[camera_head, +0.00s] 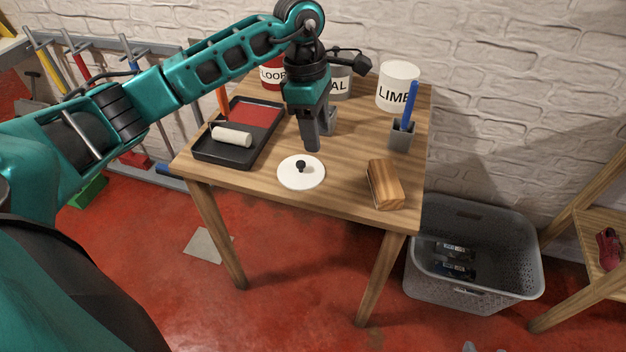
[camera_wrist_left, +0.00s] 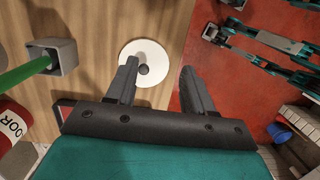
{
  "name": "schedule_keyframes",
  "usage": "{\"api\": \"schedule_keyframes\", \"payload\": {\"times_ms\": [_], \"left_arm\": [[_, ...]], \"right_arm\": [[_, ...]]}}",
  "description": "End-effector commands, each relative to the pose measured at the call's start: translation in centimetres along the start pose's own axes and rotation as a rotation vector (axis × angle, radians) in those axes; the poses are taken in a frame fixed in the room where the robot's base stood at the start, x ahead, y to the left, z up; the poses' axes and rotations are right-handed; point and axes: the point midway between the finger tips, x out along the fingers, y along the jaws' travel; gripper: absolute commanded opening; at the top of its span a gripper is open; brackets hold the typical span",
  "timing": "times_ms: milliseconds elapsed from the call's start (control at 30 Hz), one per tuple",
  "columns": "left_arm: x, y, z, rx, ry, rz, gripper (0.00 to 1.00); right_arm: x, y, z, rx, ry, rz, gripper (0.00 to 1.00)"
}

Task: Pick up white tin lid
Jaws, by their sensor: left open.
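The white tin lid (camera_head: 290,181) is a flat round disc with a black knob, lying on the wooden table (camera_head: 340,196) near its front edge. My left gripper (camera_head: 312,147) points down just behind the lid, above the table. In the left wrist view the lid (camera_wrist_left: 151,51) shows beyond the left finger, with its knob close to that fingertip. The left gripper's fingers (camera_wrist_left: 158,68) are apart with nothing between them. Teal and dark parts at the top right of the wrist view look like my right arm; its jaws are unclear.
A black paint tray (camera_head: 213,151) with a white roller (camera_head: 231,138) is left of the lid. A wooden block (camera_head: 385,184) is to its right. A grey holder with a blue handle (camera_head: 410,103) and labelled tins, including LIME (camera_head: 397,88), stand behind. A grey basket (camera_head: 474,291) is on the floor.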

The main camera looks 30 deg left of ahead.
Motion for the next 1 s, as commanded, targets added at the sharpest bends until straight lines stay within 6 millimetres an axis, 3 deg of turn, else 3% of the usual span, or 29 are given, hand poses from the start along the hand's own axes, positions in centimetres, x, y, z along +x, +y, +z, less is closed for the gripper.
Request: {"api": "schedule_keyframes", "payload": {"times_ms": [100,200,500,833,1000], "left_arm": [[-1.9,1.2,-2.9,-0.006,0.126,0.04,0.52],[-1.7,1.5,-3.8,-0.009,0.163,0.045,0.52],[3.6,1.7,-4.6,-0.009,0.162,0.044,0.52],[5.9,1.9,-5.1,-0.01,0.159,0.045,0.52],[8.3,2.0,-6.0,-0.01,0.159,0.042,0.52]], "right_arm": [[0.1,0.0,0.1,-0.003,0.001,-0.002,0.47],[0.2,-0.1,0.1,-0.003,0.003,-0.003,0.47],[0.5,-0.3,-0.2,-0.002,0.014,-0.009,0.47],[0.6,-0.5,-0.4,0.005,0.018,-0.013,0.47],[0.8,-0.7,-0.1,0.009,0.014,-0.014,0.47]]}}
